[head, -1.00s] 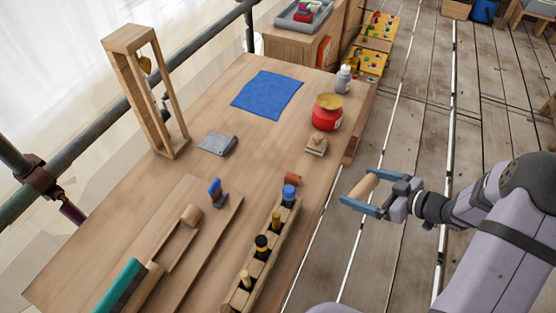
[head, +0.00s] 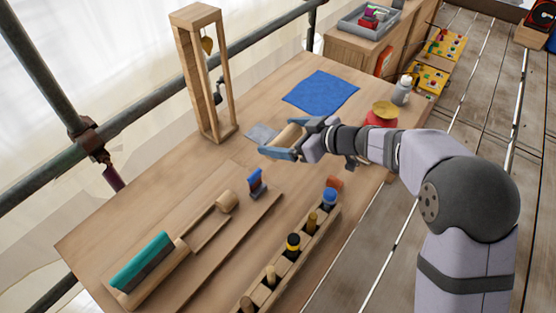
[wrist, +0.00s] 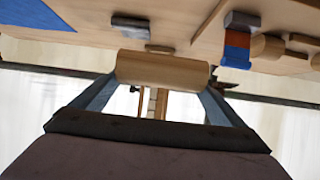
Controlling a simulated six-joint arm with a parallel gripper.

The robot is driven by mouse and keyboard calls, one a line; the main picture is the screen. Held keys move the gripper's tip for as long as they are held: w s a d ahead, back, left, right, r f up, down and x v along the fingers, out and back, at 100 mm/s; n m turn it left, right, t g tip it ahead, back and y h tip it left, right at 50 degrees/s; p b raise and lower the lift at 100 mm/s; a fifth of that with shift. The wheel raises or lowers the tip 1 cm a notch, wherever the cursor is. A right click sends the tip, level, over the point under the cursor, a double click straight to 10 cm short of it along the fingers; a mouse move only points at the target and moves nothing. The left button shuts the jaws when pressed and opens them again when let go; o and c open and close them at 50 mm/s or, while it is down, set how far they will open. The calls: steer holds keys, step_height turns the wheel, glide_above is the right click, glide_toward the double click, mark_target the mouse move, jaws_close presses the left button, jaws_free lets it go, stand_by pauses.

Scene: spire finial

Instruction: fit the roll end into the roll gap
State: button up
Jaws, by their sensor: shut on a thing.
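My gripper (head: 284,143) is shut on a light wooden cylinder, the roll end (head: 289,136), and holds it above the bench. In the wrist view the roll end (wrist: 162,70) lies crosswise between the two blue fingers. The work in front of it on the bench is a wooden strip with a teal piece (head: 141,262) at its near left end and a short wooden roll (head: 227,201) at its far end. A narrow framed recess (head: 205,227), perhaps the roll gap, lies between them. The roll end is apart from it, farther back and to the right.
A red-and-blue block (head: 257,183) stands beside the short roll. A tall wooden frame (head: 187,75) rises at the back left. A rack (head: 268,285) of several pegs stands at the front. A grey plate (head: 262,134) and blue cloth (head: 321,92) lie farther back.

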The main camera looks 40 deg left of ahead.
mark_target(280, 170)
steer(key=shift+s+a+r, duration=0.15)
steer(key=shift+s+a, duration=0.15)
steer(key=shift+a, duration=0.05)
steer(key=shift+f, duration=5)
steer(key=shift+f+b, duration=0.1)
steer(key=shift+b, duration=0.2)
steer(key=shift+d+f, duration=0.1)
steer(key=shift+f, duration=0.1)
steer(key=o, duration=0.8)
steer(key=shift+c, duration=0.2)
steer(key=shift+f, duration=0.1)
steer(key=shift+s, duration=0.1)
